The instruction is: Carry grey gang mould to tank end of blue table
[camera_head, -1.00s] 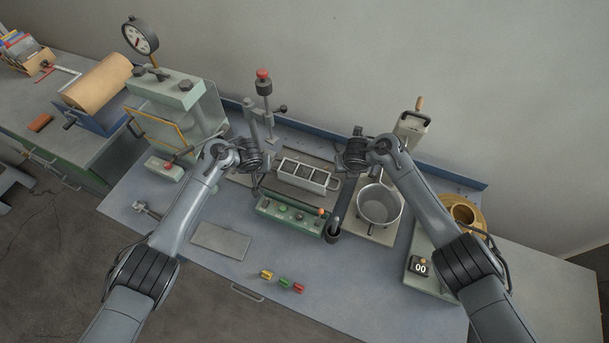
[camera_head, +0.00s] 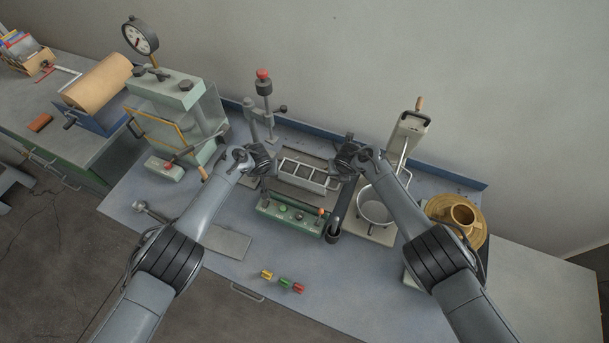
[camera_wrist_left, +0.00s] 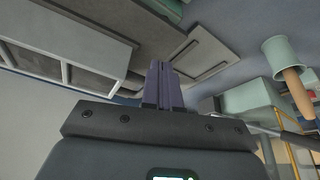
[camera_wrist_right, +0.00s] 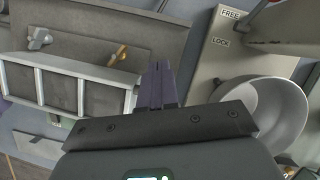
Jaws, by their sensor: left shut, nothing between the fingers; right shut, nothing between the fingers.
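The grey gang mould (camera_head: 306,174), a long open-topped block with a row of square compartments, lies on a grey plate at the back middle of the blue table (camera_head: 190,262). It also shows in the right wrist view (camera_wrist_right: 68,66), with its end frame close to my fingers. My left gripper (camera_head: 268,172) is shut and empty by the mould's left end. My right gripper (camera_head: 338,170) is shut and empty by its right end. The shut fingers show in the left wrist view (camera_wrist_left: 161,84) and the right wrist view (camera_wrist_right: 157,84). I cannot tell whether they touch the mould.
A green control box (camera_head: 290,214) stands in front of the mould. A post with a red knob (camera_head: 263,76) rises behind it. A metal pot (camera_head: 374,208) stands to the right, a green press (camera_head: 178,98) to the left. Small coloured pieces (camera_head: 283,282) lie at the front edge.

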